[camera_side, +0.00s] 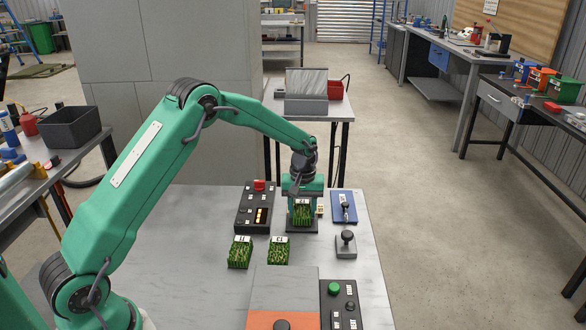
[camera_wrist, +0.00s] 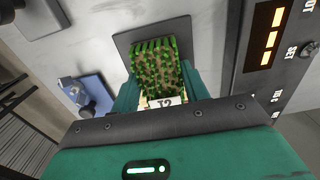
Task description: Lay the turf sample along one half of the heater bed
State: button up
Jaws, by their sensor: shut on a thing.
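My gripper (camera_side: 303,203) points down near the far edge of the grey table, and it also shows in the wrist view (camera_wrist: 158,92). It is shut on a green turf sample (camera_wrist: 157,70) with a white tag that seems to read T2; the sample shows between the jaws in the side view (camera_side: 302,214). A dark square plate (camera_side: 301,230), which looks like the heater bed, lies directly beneath and also shows in the wrist view (camera_wrist: 124,43). I cannot tell whether the turf touches the plate. My jaws and the turf hide part of the plate.
Two more tagged turf pieces (camera_side: 240,254) (camera_side: 279,252) sit at the front left. A black control box (camera_side: 257,207) with a red button stands left of the plate. A blue pad (camera_side: 344,206) and a knobbed grey block (camera_side: 346,244) are on the right. A black panel (camera_side: 338,302) stands in front.

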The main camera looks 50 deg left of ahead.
aim_at(302, 207)
jog(key=o, duration=1)
jog(key=shift+o, duration=0.2)
notch_tip(302, 207, up, 12)
jog(key=shift+r, duration=0.1)
dwell(0.4)
